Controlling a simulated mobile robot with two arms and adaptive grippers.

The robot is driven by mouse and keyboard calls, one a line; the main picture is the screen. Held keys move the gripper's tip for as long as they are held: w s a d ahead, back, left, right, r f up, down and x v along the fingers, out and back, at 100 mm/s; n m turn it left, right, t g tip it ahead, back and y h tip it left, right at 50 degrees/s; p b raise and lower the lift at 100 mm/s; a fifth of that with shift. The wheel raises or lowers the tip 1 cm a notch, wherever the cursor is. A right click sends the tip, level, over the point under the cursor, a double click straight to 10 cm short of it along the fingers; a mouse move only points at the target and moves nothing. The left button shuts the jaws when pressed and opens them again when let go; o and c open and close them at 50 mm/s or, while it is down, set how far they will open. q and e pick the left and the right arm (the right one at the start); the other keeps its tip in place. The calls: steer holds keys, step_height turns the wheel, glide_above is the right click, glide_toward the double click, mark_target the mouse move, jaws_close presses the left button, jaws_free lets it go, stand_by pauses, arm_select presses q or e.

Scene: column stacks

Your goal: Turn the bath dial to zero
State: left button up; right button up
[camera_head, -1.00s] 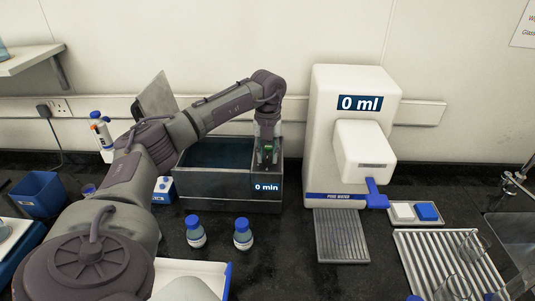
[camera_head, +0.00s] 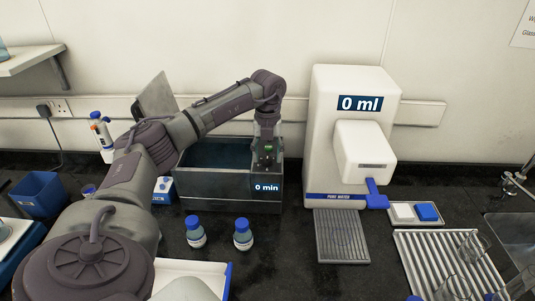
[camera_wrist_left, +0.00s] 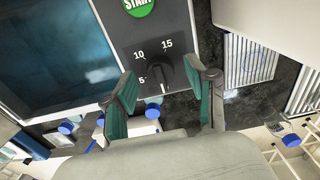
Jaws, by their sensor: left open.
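The water bath (camera_head: 228,190) is a dark open tank with a grey front, and its display (camera_head: 266,187) reads "0 min". In the left wrist view, its black dial (camera_wrist_left: 161,74) sits on a dark panel beside the marks 5, 10 and 15. A white line on the dial points to the bottom of the picture. My left gripper (camera_wrist_left: 160,70) is open, with its green-padded fingers on either side of the dial in that view; I cannot tell whether they touch it. In the head view my left gripper (camera_head: 265,163) is over the bath's right end and hides the dial.
A green START button (camera_wrist_left: 138,5) lies beyond the dial. A white water dispenser (camera_head: 325,130) stands right of the bath. Two blue-capped bottles (camera_head: 196,235) (camera_head: 243,237) stand in front. A lid-like panel (camera_head: 156,93) rises behind the bath.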

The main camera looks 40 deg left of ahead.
arm_select(q)
step_height(320, 180, up, 12)
stand_by(0.4)
